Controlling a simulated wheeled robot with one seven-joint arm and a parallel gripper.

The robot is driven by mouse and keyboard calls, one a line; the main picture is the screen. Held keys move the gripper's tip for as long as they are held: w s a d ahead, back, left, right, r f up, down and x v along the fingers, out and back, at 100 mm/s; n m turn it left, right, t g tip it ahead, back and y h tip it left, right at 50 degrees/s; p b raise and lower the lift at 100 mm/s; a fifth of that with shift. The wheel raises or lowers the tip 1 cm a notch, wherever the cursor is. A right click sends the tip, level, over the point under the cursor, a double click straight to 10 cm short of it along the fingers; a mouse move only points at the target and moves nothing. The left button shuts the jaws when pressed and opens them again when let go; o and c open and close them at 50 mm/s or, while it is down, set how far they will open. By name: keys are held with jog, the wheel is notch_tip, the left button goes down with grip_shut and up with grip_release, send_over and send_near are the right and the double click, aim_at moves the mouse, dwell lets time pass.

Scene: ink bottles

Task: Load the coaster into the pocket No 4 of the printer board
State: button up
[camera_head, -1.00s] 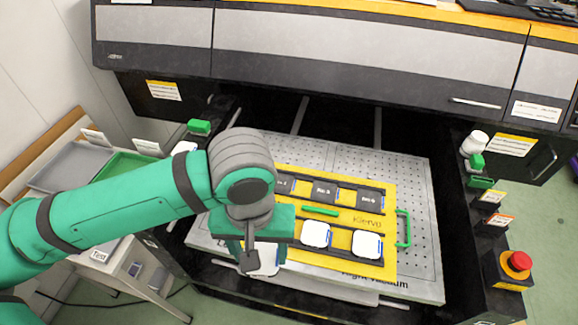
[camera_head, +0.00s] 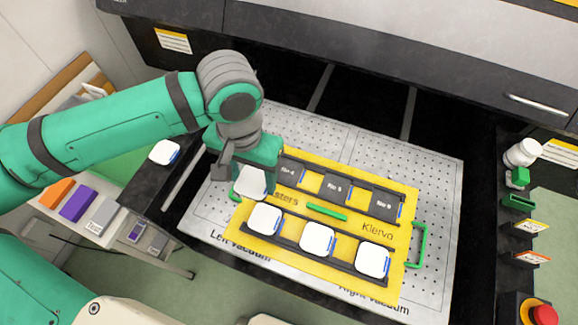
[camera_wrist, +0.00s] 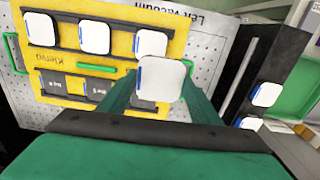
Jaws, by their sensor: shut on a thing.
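The white coaster (camera_head: 251,181) is in my gripper (camera_head: 247,166), gripped near its edge. In the wrist view the coaster (camera_wrist: 161,80) hangs between the green fingers, its blue edge at the left. It appears above the left end of the yellow printer board (camera_head: 390,255), apart from it. Pocket No 4 (camera_head: 291,168) is dark, at the left of the board's back row; my gripper and the coaster partly hide it. Pockets No 5 (camera_head: 334,186) and No 6 (camera_head: 383,205) are empty.
The front row holds three white coasters (camera_head: 317,238). Green handles stand at the board's middle (camera_head: 326,212) and right end (camera_head: 419,245). The perforated metal bed (camera_head: 437,180) is clear around the board.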

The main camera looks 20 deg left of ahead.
jog(key=shift+a+f, duration=0.15)
jog(key=shift+a, duration=0.3)
jog(key=shift+w+f, duration=0.2)
jog(key=shift+w, duration=0.1)
jog(key=w+d+f, duration=0.3)
jog(key=w+f, duration=0.1)
jog(key=w, duration=0.4)
send_over(288, 171)
jog(key=s, duration=0.1)
notch_tip(288, 171, down, 4)
jog(key=shift+a+f, duration=0.15)
jog(key=shift+w+f, duration=0.2)
jog(key=shift+f, duration=0.1)
jog(key=shift+w+f, duration=0.2)
jog(key=shift+f, duration=0.75)
jog(key=shift+w+f, duration=0.15)
jog(key=shift+f, duration=0.8)
jog(key=o, duration=1)
jog(key=shift+d, duration=0.2)
jog(key=shift+o, duration=0.7)
jog(key=shift+a, duration=0.1)
jog(key=shift+s, duration=0.15)
